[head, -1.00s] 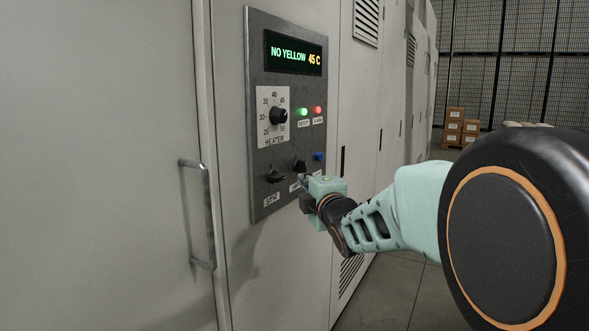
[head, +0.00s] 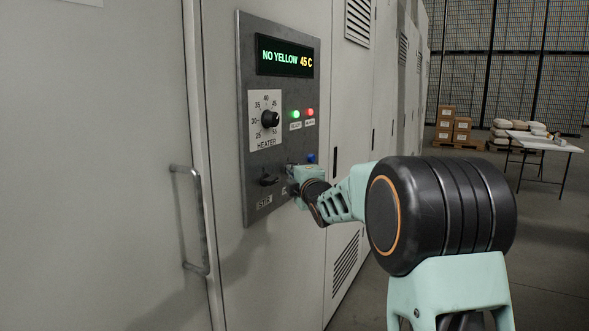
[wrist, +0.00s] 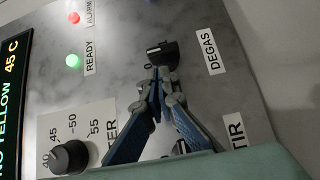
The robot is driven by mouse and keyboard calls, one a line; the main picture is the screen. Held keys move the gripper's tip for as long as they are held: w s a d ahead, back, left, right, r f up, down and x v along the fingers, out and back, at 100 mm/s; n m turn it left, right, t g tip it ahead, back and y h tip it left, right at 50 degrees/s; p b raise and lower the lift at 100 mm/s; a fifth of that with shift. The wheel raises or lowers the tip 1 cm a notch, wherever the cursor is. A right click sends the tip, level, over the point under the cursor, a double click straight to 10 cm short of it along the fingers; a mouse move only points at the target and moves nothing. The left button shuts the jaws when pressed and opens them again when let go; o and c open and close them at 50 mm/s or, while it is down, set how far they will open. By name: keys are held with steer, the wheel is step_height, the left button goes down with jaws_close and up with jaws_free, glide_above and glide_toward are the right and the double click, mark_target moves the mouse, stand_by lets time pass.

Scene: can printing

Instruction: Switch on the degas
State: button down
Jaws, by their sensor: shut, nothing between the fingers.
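The control panel (head: 283,80) is a grey metal plate on a pale cabinet. The black DEGAS knob (wrist: 162,53) shows in the wrist view beside its white DEGAS label (wrist: 216,54); a 0 mark is near it. In the head view this knob is hidden behind my gripper (head: 291,186). In the wrist view my gripper (wrist: 163,75) is shut and empty, with its fingertips at the knob's edge; I cannot tell whether they touch it. I cannot tell the knob's setting for sure.
The heater knob (head: 270,118), green light (head: 296,114), red light (head: 310,112) and display (head: 286,57) are higher. A door handle (head: 195,220) juts out at left.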

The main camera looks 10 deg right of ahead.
steer(key=shift+w+d, duration=0.35)
steer(key=shift+w, duration=0.2)
steer(key=shift+r+p, duration=0.25)
steer(key=shift+p, duration=0.5)
steer(key=shift+r+m+g+p, duration=0.15)
steer(key=shift+m+g+p, duration=0.45)
steer(key=shift+p, duration=1.2)
